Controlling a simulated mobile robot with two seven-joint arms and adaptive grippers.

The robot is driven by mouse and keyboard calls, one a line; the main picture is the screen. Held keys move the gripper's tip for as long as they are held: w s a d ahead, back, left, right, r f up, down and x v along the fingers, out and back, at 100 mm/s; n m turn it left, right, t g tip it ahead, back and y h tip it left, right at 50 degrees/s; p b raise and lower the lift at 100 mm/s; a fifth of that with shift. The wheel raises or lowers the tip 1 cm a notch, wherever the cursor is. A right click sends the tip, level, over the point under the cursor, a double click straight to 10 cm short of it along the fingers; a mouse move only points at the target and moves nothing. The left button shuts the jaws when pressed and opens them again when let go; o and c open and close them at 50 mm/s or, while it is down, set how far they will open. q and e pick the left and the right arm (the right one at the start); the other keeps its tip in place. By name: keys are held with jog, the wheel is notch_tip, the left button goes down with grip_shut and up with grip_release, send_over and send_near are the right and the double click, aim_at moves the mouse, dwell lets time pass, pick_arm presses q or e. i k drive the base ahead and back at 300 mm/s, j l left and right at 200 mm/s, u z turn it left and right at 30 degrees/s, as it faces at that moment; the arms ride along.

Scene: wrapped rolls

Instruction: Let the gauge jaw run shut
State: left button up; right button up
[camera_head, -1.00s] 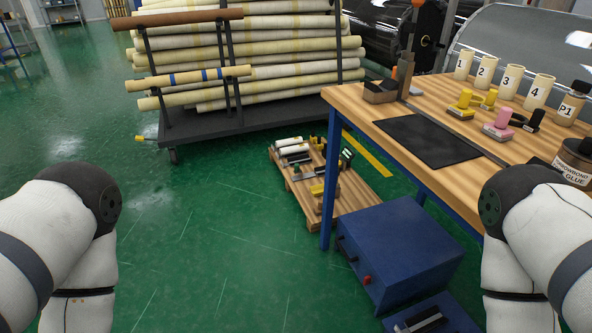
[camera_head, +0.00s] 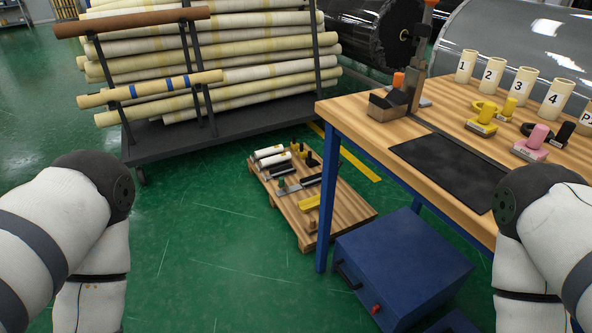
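No part can be clearly made out as the gauge jaw. A grey upright post (camera_head: 417,72) with an orange tip stands at the back left of the wooden workbench (camera_head: 362,128). A dark rail runs from its foot along the bench beside a black mat (camera_head: 447,161). Only my two arms show, at the left and right edges; both grippers are out of view.
Numbered cream tubes (camera_head: 466,66), yellow tape tools (camera_head: 482,119) and a pink-handled stamp (camera_head: 536,137) stand on the bench. A blue box (camera_head: 402,266) sits under its front. A low pallet (camera_head: 301,211) with tools lies left of it, before a roll rack (camera_head: 230,133). Green floor is clear at left.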

aim_at(282, 184)
jog(key=i+j+z, duration=0.3)
jog(key=i+j, duration=0.2)
jog(key=i+j+z, duration=0.1)
jog(key=j, duration=0.25)
jog(key=i+j+z, duration=0.15)
jog(key=i+j, duration=0.15)
jog(key=i+j+z, duration=0.15)
jog(key=j, duration=0.25)
jog(key=i+j+z, duration=0.15)
jog(key=j, duration=0.25)
jog(key=i+j+z, duration=0.1)
jog(key=j, duration=0.3)
jog(key=i+j+z, duration=0.15)
jog(key=j, duration=0.25)
jog(key=i+j+z, duration=0.2)
jog(key=i+j, duration=0.45)
jog(key=i, duration=0.15)
